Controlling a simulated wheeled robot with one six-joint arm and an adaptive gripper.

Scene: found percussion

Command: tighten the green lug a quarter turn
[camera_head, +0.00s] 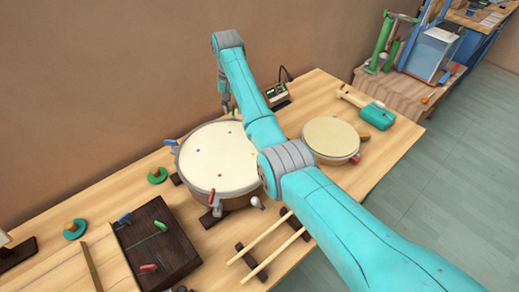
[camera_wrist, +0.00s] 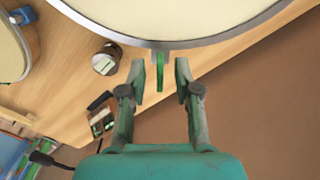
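The large drum (camera_head: 215,155) has a pale skin and a metal rim, with coloured lugs around it. In the wrist view the drum's edge (camera_wrist: 165,20) fills the top. The green lug (camera_wrist: 160,72) hangs at that edge, slim and upright in the picture. My gripper (camera_wrist: 160,80) is open, with one finger on each side of the green lug and a visible gap to both. In the head view my gripper (camera_head: 227,103) is at the drum's far edge, where the lug is too small to make out clearly.
A smaller drum (camera_head: 331,139) and a teal mallet (camera_head: 370,114) lie to the right. A dark box device (camera_head: 277,95) with a cord is near the wall. A dark wooden block (camera_head: 156,240) and drumsticks (camera_head: 270,245) are in front. The wall stands close behind my gripper.

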